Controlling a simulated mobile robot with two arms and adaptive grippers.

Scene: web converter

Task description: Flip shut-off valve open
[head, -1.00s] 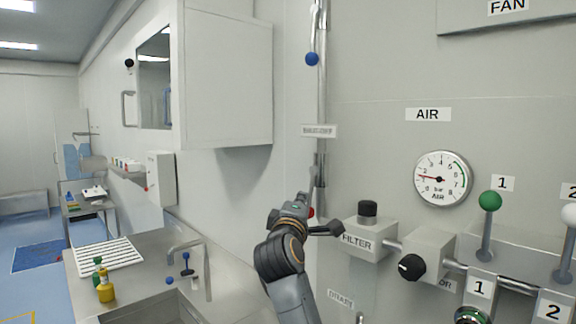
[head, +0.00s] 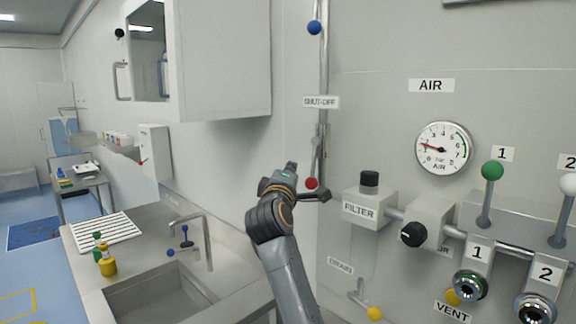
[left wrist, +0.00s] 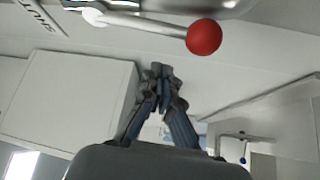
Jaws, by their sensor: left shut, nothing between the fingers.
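The shut-off valve sits on the vertical pipe (head: 323,60) under the SHUT-OFF label (head: 321,102). Its lever hangs down along the pipe and ends in a red knob (head: 311,183). In the left wrist view the red knob (left wrist: 204,37) and its silver lever (left wrist: 145,23) show near the top. My left gripper (head: 291,167) is left of the red knob in the head view. It is shut and empty. In the left wrist view its closed fingers (left wrist: 163,74) are below and left of the knob, apart from it in the picture. My right gripper is not in view.
The filter box (head: 368,212), a regulator with a black knob (head: 413,234), the air gauge (head: 444,147) and a green-knobbed lever (head: 492,171) are to the right. A white cabinet (head: 222,60) hangs upper left. A sink (head: 150,295) is below left.

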